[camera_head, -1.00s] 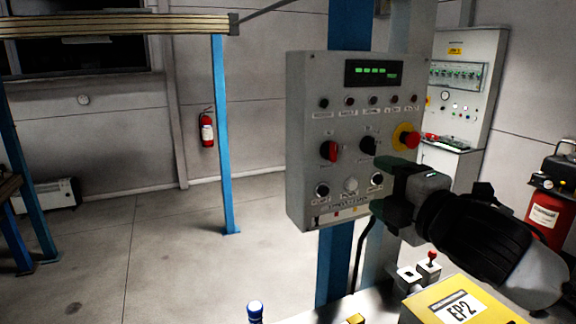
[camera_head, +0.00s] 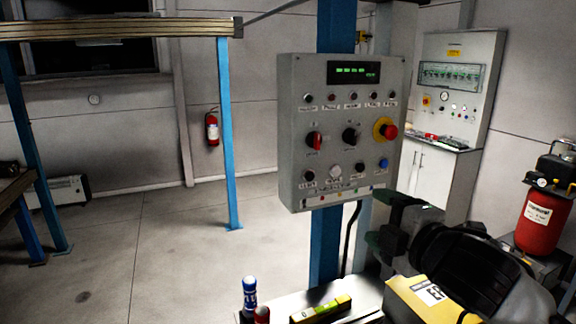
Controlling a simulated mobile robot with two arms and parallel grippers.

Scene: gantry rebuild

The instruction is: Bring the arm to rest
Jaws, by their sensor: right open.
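My right gripper (camera_head: 388,222) is in the lower right of the head view, in front of and below the lower right corner of the grey control panel (camera_head: 298,150). Its dark fingers are open and point left toward the panel's blue post (camera_head: 325,245). I see nothing between them. The wrist and forearm run down to the lower right, over the yellow box. The panel has a green display, a red rotary switch, a black rotary switch and a red emergency button on a yellow ring. My left gripper is not in view.
Below is a bench top (camera_head: 283,302) with a yellow level (camera_head: 320,309), a blue-capped marker (camera_head: 250,292) and a yellow labelled box (camera_head: 408,300). A grey cabinet (camera_head: 455,52) and a red tank (camera_head: 541,220) stand at right.

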